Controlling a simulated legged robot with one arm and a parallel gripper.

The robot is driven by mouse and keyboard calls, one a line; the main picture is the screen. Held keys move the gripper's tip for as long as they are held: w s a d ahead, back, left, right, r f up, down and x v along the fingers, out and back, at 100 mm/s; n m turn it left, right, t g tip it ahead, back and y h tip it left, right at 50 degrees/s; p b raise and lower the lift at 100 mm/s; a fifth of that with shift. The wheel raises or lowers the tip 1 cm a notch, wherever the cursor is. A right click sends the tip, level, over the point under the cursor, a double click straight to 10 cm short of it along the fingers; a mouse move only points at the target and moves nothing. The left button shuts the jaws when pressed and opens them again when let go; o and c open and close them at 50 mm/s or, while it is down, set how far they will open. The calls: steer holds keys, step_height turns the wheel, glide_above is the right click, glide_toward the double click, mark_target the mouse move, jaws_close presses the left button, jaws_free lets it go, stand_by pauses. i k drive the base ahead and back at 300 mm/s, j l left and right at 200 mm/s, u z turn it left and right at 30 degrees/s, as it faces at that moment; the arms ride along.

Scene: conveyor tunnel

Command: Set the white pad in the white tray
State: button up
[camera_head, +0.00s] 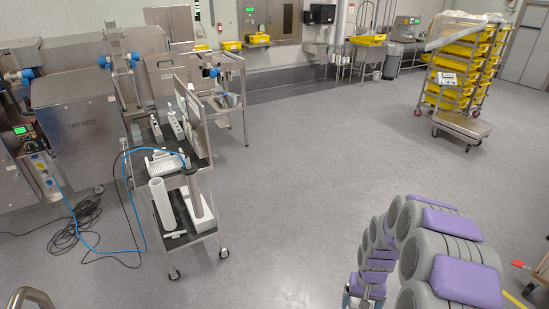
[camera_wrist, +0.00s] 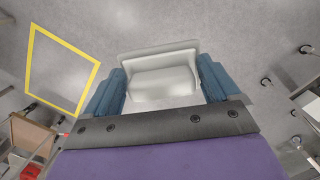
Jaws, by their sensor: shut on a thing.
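My gripper (camera_wrist: 162,90) is shut on a pale white thing, which I take to be the white pad (camera_wrist: 160,76). It sits between the two teal fingers, with a rounded front part and a flat plate behind it. In the head view my gripper is mostly hidden at the bottom, below my grey and purple arm. A white ribbed piece (camera_head: 165,163), perhaps the white tray, lies on the middle shelf of a steel cart left of centre. My gripper is well apart from that cart, to its right.
The cart's lower shelf (camera_head: 176,240) holds a white cylinder (camera_head: 162,204) and a grey post on a white block (camera_head: 198,210). A blue hose and black cable (camera_head: 80,240) lie on the floor at left. A rack with yellow bins (camera_head: 460,75) stands far right. Middle floor is clear.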

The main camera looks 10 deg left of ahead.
mark_target(168, 166)
steer(key=i+j+u, duration=0.3)
steer(key=i+u, duration=0.15)
steer(key=i, duration=0.15)
steer(key=i+u, duration=0.45)
steer(key=i, duration=0.2)
